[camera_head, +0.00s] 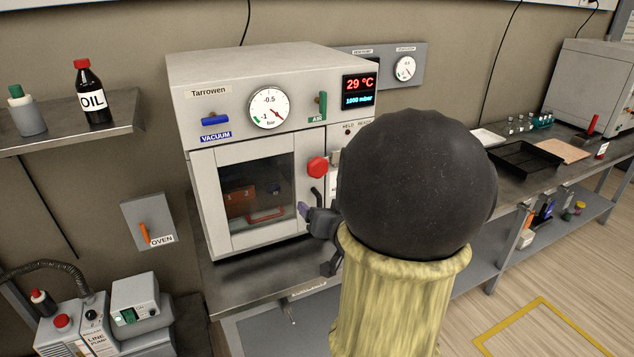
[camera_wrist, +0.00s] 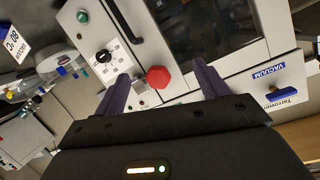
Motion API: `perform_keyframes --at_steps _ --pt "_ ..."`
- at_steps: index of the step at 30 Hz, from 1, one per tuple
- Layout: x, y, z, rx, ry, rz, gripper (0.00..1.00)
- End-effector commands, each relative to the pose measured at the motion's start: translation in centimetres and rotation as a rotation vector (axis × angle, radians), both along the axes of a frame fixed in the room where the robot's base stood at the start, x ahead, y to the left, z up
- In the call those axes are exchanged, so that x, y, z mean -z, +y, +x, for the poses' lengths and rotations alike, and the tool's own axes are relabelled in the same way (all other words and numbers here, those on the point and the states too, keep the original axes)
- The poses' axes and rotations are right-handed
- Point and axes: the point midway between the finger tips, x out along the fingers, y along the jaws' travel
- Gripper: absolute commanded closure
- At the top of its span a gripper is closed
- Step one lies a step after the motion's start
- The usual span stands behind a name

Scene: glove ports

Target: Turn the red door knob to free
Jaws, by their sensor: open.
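The red door knob (camera_head: 317,167) is on the right edge of the door of the white Tarrowen vacuum oven (camera_head: 190,110). In the head view my gripper (camera_head: 304,210) is in front of the oven, a little below the knob. One purple fingertip shows, and my arm hides much of the rest. In the wrist view my gripper (camera_wrist: 163,80) is open, with its two purple fingers apart. The red knob (camera_wrist: 158,77) appears between the fingertips in the picture, beyond them. I cannot tell how large the gap is. The oven door looks closed, with items visible through its window.
A blue VACUUM handle (camera_head: 215,119), a gauge (camera_head: 269,107) and a green AIR handle (camera_head: 322,105) are above the door. A dark door handle (camera_head: 316,195) is below the knob. A shelf (camera_head: 120,125) with an oil bottle is at left. The bench continues right.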

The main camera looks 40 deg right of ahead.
Motion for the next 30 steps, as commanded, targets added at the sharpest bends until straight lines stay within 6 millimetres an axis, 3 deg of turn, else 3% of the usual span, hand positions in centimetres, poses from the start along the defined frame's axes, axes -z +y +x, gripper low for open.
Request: perform_keyframes --at_steps 3,10,30 --pt "0.0 -2.4 -1.8 0.009 -0.136 0.024 0.27" --pt "-1.5 -3.9 -4.2 -0.021 -0.302 0.063 0.27" --pt "-2.3 -4.1 -3.9 -0.035 -0.321 0.072 0.27"
